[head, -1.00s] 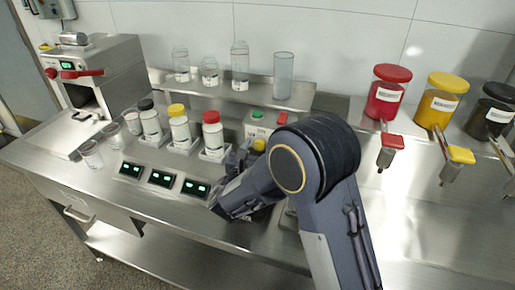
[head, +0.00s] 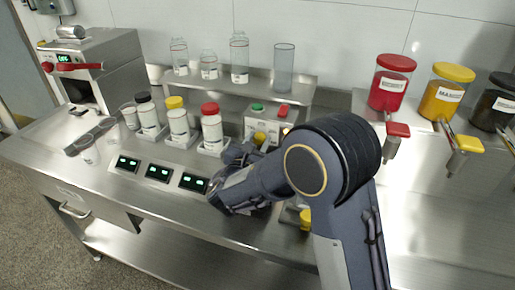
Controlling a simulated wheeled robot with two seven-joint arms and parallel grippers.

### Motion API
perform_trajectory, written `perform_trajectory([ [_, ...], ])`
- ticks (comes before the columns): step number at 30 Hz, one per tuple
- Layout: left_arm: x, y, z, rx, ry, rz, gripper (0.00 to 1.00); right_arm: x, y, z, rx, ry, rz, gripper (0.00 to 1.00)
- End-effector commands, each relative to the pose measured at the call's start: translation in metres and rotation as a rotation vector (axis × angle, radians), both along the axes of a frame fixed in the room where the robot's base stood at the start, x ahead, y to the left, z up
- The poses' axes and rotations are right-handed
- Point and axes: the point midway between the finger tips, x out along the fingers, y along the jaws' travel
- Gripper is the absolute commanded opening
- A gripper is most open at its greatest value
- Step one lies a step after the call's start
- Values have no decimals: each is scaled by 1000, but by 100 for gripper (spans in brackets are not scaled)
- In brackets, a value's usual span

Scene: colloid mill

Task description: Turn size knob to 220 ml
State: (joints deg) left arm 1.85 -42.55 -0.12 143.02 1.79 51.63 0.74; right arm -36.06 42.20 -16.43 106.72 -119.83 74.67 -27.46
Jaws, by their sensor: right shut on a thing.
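My right gripper (head: 247,148) is at the box front, shut on what appears to be this knob. The fingertips are small and partly hidden by my own wrist and forearm, so the knob's pointer and any size marks cannot be read. My left gripper is not in view.
Bottles with black, yellow and red caps (head: 211,128) stand left of the gripper, behind several green displays (head: 194,183). Clear bottles stand on the raised shelf (head: 220,87). Jars with red (head: 391,84), yellow (head: 443,95) and black lids stand right. The mill (head: 101,69) is far left.

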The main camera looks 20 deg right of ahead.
Motion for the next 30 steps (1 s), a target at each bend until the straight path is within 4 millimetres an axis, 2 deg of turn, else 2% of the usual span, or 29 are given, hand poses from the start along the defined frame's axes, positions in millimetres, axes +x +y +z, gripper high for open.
perform_trajectory([
  [1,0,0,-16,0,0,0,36,0,0,-7,35,-27,-1,10],
  [15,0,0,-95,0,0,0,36,0,0,-8,400,-273,0,10],
  [24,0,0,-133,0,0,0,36,0,0,-5,585,-397,0,10],
  [30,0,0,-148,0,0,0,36,0,0,-4,662,-449,-1,10],
])
